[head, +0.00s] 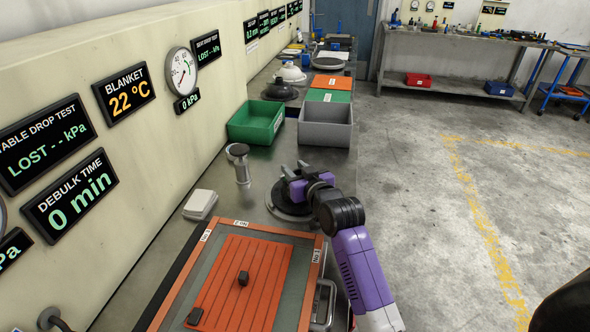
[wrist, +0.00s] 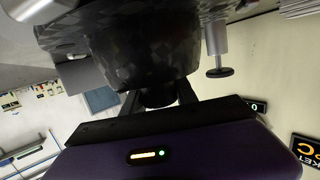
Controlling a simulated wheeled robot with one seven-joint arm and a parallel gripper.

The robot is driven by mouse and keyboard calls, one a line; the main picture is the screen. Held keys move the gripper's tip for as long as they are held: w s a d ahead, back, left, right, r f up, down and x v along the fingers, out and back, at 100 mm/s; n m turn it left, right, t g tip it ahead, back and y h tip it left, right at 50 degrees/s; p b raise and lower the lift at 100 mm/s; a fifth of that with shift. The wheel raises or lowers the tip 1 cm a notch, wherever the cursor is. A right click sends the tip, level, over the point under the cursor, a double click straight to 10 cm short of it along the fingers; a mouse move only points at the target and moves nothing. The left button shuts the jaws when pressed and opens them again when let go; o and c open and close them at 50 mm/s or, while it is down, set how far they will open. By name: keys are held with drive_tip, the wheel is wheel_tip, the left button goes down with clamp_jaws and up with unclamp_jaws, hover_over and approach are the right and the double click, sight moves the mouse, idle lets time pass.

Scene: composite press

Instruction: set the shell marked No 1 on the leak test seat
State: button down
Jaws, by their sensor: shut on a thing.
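My gripper (head: 294,169) is low over the bench, with its grey fingers reaching away from me. In the wrist view, which is upside down, the jaws (wrist: 158,98) are shut on the black knob of a dark shell with a woven, patchy pattern (wrist: 145,45). In the head view a dark round shape (head: 284,207), seemingly this shell, lies below the gripper, partly hidden by it. I cannot tell whether its underside touches anything. No number is readable on it, and I cannot make out the leak test seat apart from it.
A silver post with a dark top (head: 240,163) stands close to the left. A green bin (head: 256,121) and grey bin (head: 325,128) stand behind. Nearer is a press frame with an orange ribbed mat (head: 242,285). A dark dome (head: 280,89) sits farther back. The floor at right is clear.

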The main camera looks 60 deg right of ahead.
idle(0.3)
drive_tip(key=c, duration=0.9)
unclamp_jaws()
drive_tip(key=shift+f, duration=0.1)
wheel_tip(320, 180, up, 20)
drive_tip(key=shift+p, duration=0.55)
